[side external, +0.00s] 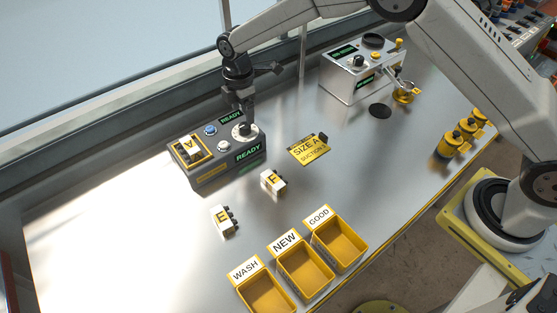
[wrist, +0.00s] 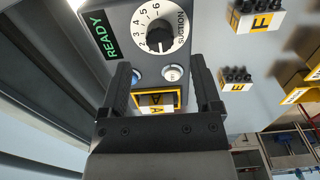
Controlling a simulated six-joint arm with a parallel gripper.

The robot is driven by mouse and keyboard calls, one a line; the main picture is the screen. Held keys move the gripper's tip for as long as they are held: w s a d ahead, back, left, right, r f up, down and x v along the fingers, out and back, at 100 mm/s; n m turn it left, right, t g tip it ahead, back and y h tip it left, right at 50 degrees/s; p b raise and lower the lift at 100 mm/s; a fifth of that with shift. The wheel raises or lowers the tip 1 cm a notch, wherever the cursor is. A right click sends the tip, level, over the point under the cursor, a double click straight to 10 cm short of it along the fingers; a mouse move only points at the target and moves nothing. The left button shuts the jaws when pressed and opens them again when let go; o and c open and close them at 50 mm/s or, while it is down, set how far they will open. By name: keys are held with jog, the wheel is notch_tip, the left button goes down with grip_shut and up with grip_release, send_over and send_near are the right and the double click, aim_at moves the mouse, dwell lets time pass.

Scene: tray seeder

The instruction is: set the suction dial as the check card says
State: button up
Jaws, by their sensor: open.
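The suction dial (side external: 244,131) is a white disc with a black knob on the grey seeder box (side external: 215,168). In the wrist view the dial (wrist: 160,27) shows several numbers and the word SUCTION; I cannot tell surely where its pointer stands. The yellow check card (side external: 309,150) lies right of the box and reads SIZE A, SUCTION; its number is too small to read. My gripper (side external: 246,112) is open and empty, just above the dial. In the wrist view its fingers (wrist: 163,82) are apart, with the dial beyond their tips.
Block A (side external: 190,147) sits in the box's yellow frame. Blocks F (side external: 273,182) and E (side external: 224,219) lie on the table. Yellow bins WASH (side external: 266,293), NEW (side external: 305,270) and GOOD (side external: 340,244) line the front. A second machine (side external: 350,80) stands at the back.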

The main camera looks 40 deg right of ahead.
aim_at(244, 125)
jog(key=shift+f, duration=2.6)
grip_shut()
